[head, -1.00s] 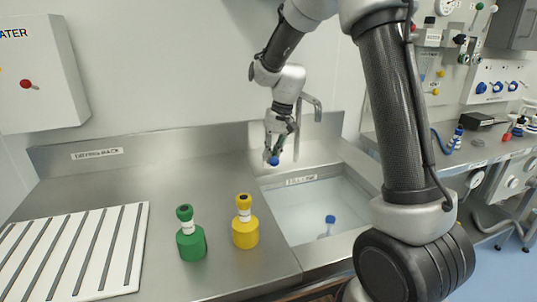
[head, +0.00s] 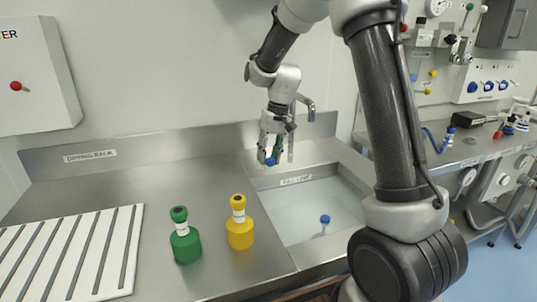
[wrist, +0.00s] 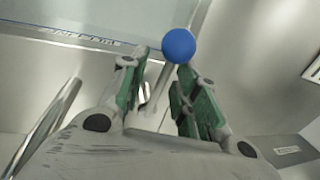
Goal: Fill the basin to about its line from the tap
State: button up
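The steel basin (head: 350,185) is sunk in the counter, with a fill-line label (head: 296,180) on its back wall. Its inside looks pale blue-grey; I cannot tell the water level. A blue-topped stem (head: 324,219) stands in it. The tap (head: 305,103) rises behind the basin's back left corner. My gripper (head: 269,155) points down just left of the tap. In the wrist view my gripper (wrist: 163,60) has its green-padded fingers apart, with a thin metal rod between them. A blue ball knob (wrist: 179,46) sits at the right fingertip; contact is unclear. The basin's label (wrist: 88,38) shows upper left.
A green bottle (head: 186,245) and a yellow bottle (head: 240,232) stand on the counter left of the basin. A white slotted rack (head: 75,250) lies farther left. A white wall box (head: 40,80) hangs upper left. The counter between rack and backsplash is clear.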

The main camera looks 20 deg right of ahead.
jog(key=shift+w, duration=0.1)
notch_tip(320, 180, up, 12)
jog(key=d, duration=0.2)
jog(key=shift+d, duration=0.15)
jog(key=shift+f, duration=0.1)
jog(key=shift+c, duration=0.5)
